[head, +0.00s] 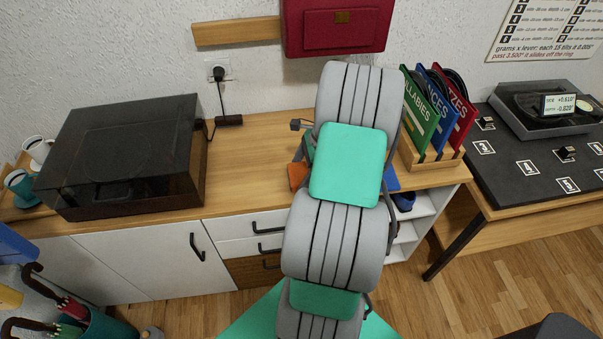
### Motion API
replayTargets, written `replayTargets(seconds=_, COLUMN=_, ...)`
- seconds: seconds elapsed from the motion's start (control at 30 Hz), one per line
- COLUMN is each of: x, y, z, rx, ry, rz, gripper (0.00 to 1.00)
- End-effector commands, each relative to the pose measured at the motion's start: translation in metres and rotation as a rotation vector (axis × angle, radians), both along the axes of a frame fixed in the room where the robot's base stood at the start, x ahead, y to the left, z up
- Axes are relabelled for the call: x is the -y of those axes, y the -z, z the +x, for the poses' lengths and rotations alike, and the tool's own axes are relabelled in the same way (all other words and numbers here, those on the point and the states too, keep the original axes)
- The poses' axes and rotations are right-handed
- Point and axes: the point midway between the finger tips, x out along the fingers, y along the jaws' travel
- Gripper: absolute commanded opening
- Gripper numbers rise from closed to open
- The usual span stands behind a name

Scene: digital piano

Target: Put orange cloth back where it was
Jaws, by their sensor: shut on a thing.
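A small piece of orange material (297,175) shows at the left edge of my arm, over the wooden cabinet top. It may be part of the orange cloth; my arm hides the rest. My gripper is hidden behind my own grey and green arm links, so its jaws and anything between them do not show. I cannot tell whether the orange material lies on the top or is held.
A dark-lidded turntable (125,155) stands on the cabinet top (245,150) at left, cups beside it. A record rack (432,155) with several sleeves stands right of my arm. A red case (337,28) hangs above. A dark-topped table (520,150) is at right.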

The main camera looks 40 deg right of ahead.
Motion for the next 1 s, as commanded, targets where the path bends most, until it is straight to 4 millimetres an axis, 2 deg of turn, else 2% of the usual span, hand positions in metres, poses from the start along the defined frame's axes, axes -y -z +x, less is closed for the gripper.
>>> replayTargets(seconds=0.1, x=0.000, y=0.014, z=0.000, rx=0.001, ry=0.000, rz=-0.001, gripper=0.52)
replayTargets(seconds=0.4, x=0.000, y=0.017, z=0.000, rx=0.001, ry=-0.001, rz=-0.001, gripper=0.52)
replayTargets(seconds=0.43, x=0.000, y=0.017, z=0.000, rx=0.002, ry=-0.001, rz=-0.001, gripper=0.91)
replayTargets(seconds=0.53, x=0.000, y=0.017, z=0.000, rx=0.002, ry=-0.001, rz=-0.001, gripper=0.99)
replayTargets(seconds=0.87, x=0.001, y=0.011, z=0.000, rx=0.001, ry=0.000, rz=-0.002, gripper=1.00)
replayTargets(seconds=1.0, x=0.011, y=-0.012, z=-0.006, rx=0.004, ry=0.000, rz=-0.005, gripper=1.00)
